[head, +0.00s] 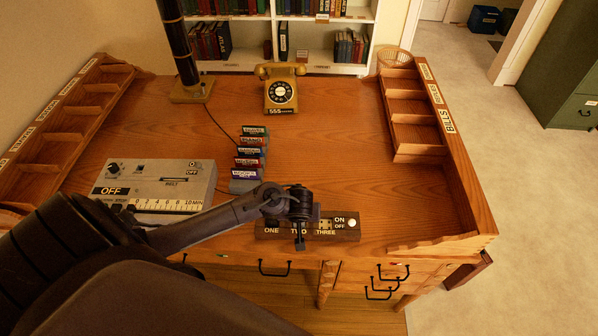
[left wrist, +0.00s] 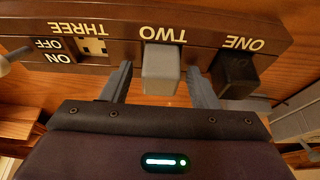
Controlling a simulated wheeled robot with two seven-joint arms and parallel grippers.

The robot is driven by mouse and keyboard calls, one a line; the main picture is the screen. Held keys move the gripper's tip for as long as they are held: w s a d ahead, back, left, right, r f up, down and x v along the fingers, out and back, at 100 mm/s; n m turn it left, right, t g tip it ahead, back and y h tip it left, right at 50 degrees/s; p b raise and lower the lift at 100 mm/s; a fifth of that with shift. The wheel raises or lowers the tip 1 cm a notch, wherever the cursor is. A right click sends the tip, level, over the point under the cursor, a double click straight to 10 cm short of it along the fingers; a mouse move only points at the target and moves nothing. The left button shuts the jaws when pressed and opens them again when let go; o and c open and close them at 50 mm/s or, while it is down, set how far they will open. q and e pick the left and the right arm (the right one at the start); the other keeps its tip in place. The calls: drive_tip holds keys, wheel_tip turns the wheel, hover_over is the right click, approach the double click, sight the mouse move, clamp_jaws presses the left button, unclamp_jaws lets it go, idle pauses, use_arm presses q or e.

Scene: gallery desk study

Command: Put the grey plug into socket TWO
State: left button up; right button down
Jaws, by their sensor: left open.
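The dark socket strip (head: 347,233) lies near the front edge of the desk, with sockets ONE, TWO and THREE and an ON/OFF end; it also shows upside down in the left wrist view (left wrist: 124,48). The grey plug (left wrist: 160,66) sits at socket TWO and looks seated against the strip. A black plug (left wrist: 236,74) is at socket ONE. Socket THREE (left wrist: 94,47) is empty. My left gripper (left wrist: 159,72) is open, with one finger on each side of the grey plug and gaps showing. In the head view my left gripper (head: 300,240) hides the plug. My right gripper is not in view.
A grey timer box (head: 155,181) marked OFF stands left of the strip. A row of labelled books (head: 250,155) is behind it, and a yellow telephone (head: 281,90) is farther back. Wooden compartments (head: 415,120) line the right side. The desk's right middle is clear.

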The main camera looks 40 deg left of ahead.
use_arm(q)
drive_tip(key=shift+r, duration=0.3)
drive_tip(key=shift+s+d+r, duration=0.15)
drive_tip(key=shift+r, duration=0.15)
drive_tip(key=p+v, duration=0.1)
drive_tip(key=v, duration=1)
drive_tip(key=shift+p, duration=0.3)
